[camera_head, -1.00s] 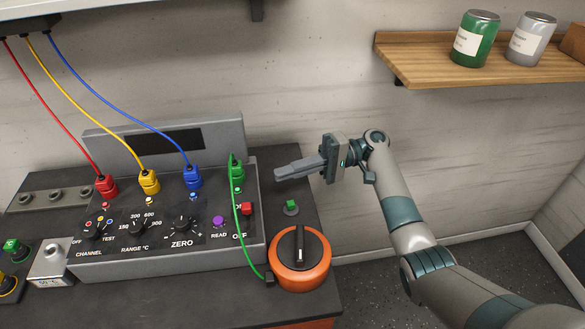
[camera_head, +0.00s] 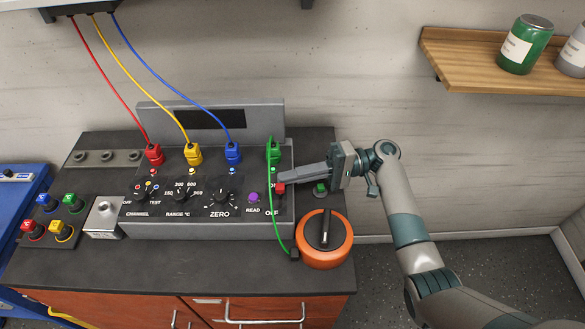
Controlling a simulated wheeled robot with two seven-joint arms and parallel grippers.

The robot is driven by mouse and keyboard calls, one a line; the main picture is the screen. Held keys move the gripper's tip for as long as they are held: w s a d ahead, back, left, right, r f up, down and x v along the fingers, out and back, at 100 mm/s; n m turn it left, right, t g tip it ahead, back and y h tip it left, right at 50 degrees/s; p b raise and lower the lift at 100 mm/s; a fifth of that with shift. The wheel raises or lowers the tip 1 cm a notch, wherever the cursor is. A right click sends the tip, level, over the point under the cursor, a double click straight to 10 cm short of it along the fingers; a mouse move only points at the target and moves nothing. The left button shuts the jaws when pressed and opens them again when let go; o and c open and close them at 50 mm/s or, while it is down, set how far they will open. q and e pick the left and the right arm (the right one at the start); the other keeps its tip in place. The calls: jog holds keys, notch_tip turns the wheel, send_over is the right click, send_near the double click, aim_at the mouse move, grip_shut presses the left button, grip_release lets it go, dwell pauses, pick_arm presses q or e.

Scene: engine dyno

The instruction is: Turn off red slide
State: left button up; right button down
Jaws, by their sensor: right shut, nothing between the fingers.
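The red slide switch (camera_head: 281,188) sits at the right end of the grey instrument panel (camera_head: 160,229), between an upper label that is partly covered and a lower "OFF" label. My right gripper (camera_head: 284,180) is shut and empty. Its fingertips reach in from the right and lie at the upper edge of the red slide; I cannot tell whether they touch it. The gripper hides part of the panel's right edge. My left gripper is not in view.
A green cable (camera_head: 271,215) hangs just left of the slide. An orange rotary switch (camera_head: 324,250) and a green button (camera_head: 320,188) stand to the right. The purple READ button (camera_head: 253,197) and ZERO knob (camera_head: 222,196) are left. A shelf (camera_head: 480,75) is at upper right.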

aim_at(293, 195)
jog(key=shift+s+p, duration=0.7)
jog(key=shift+s, duration=1.15)
jog(key=shift+f, duration=0.1)
jog(key=shift+d, duration=0.1)
